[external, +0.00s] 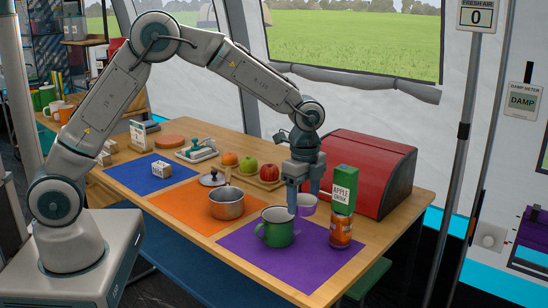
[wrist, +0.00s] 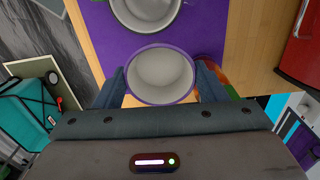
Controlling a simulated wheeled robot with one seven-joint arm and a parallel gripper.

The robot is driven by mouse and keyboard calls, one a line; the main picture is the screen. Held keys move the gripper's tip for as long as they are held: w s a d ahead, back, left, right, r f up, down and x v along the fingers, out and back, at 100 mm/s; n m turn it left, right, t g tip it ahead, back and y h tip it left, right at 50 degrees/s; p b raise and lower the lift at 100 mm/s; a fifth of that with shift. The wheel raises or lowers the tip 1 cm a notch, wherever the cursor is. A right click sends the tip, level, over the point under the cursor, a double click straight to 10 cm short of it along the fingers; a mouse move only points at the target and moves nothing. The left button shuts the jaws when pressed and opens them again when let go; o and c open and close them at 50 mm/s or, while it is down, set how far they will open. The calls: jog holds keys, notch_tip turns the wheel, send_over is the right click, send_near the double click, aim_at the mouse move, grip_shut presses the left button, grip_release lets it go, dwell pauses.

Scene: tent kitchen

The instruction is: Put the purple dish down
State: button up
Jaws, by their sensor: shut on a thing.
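The purple dish (external: 308,207) is a small round vessel with a purple outside. In the wrist view the dish (wrist: 160,75) shows its purple rim and pale, empty inside. My gripper (external: 304,199) points down and is shut on the dish, with one finger on each side of it (wrist: 161,84). The dish is upright, behind and right of the green mug (external: 275,229), near the back edge of the purple mat (external: 262,261).
An orange can (external: 340,228) and a green apple-drink carton (external: 345,187) stand close right of the dish. A red bread box (external: 362,165) is behind. A steel pot (external: 227,203) sits on the orange mat (external: 182,207). The purple mat's front part is clear.

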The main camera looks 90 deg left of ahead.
jog(key=a+f, duration=0.2)
jog(key=a, duration=0.4)
jog(key=a+f, duration=0.2)
jog(key=a, duration=0.4)
jog(key=a+f, duration=0.2)
jog(key=a, duration=0.4)
jog(key=shift+w+a+f+p, duration=0.1)
jog(key=shift+a+f+p, duration=0.2)
jog(key=shift+p, duration=0.05)
jog(key=shift+a+f, duration=0.3)
jog(key=shift+f, duration=2)
jog(key=o, duration=1)
